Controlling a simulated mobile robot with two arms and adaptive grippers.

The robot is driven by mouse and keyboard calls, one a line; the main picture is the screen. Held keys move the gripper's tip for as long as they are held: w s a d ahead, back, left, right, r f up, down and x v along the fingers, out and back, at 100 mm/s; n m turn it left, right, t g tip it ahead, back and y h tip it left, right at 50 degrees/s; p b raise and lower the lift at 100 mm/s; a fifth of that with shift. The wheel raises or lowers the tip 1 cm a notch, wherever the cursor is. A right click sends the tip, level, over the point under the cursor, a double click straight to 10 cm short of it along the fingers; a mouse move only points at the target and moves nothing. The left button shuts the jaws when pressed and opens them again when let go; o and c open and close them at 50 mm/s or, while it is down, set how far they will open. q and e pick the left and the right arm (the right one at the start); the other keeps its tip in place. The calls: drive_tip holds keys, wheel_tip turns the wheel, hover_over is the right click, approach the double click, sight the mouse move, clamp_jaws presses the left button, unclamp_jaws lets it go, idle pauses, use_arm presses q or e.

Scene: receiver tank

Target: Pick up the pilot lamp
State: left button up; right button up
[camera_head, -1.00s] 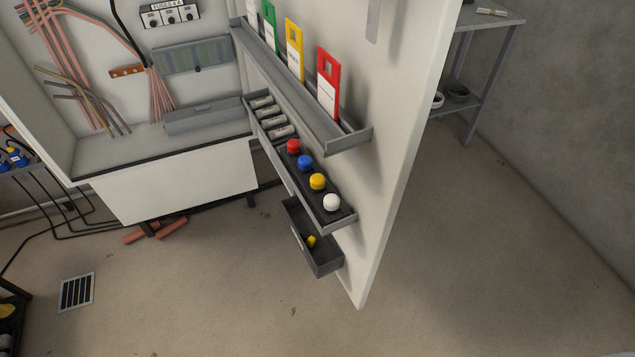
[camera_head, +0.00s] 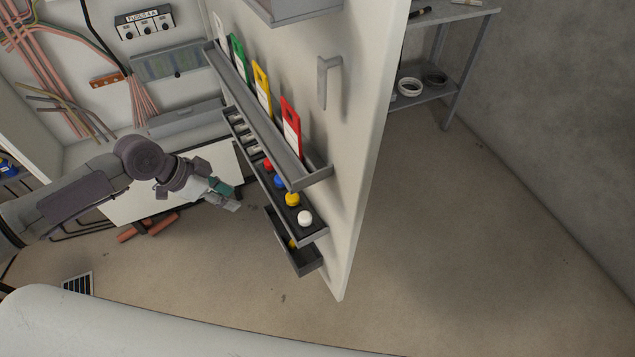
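Several round coloured lamp caps stand in a row in the middle rack (camera_head: 317,232) on the open cabinet door: red (camera_head: 267,166), blue (camera_head: 280,181), yellow (camera_head: 292,199) and white (camera_head: 305,218). The frames do not show which one the task means. A small yellow piece (camera_head: 293,244) lies in the lower bin (camera_head: 307,262), partly hidden. My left gripper (camera_head: 230,196) reaches in from the left, in front of the cabinet, just left of the racks and apart from the caps. Nothing shows held in it; its finger opening is unclear. My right gripper is out of view.
The upper door rack (camera_head: 312,178) holds green, yellow and red tags above the caps. Grey cylinders (camera_head: 244,133) lie behind the caps. The door (camera_head: 362,150) and its handle (camera_head: 325,80) stand to the right. The floor beyond is clear.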

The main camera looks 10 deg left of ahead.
sight(289, 195)
use_arm(q)
wheel_tip(289, 195, up, 4)
drive_tip(key=s+d+m+g, duration=0.1)
drive_tip(key=s+d, duration=0.1)
drive_tip(key=s, duration=0.1)
drive_tip(key=w+d+p, duration=0.1)
drive_tip(key=d, duration=0.3)
drive_tip(key=w+d+p, duration=0.1)
drive_tip(key=d+p, duration=0.1)
drive_tip(key=d, duration=0.2)
drive_tip(key=w+d+p, duration=0.1)
drive_tip(key=d+p, duration=0.1)
drive_tip(key=d, duration=0.1)
drive_tip(key=shift+w+d+f, duration=0.1)
drive_tip(key=shift+w+d, duration=0.3)
drive_tip(key=shift+d+f+p, duration=0.25)
drive_tip(key=shift+f+p, duration=0.05)
drive_tip(key=shift+f, duration=0.2)
drive_tip(key=shift+a, duration=0.15)
drive_tip(key=c, duration=0.6)
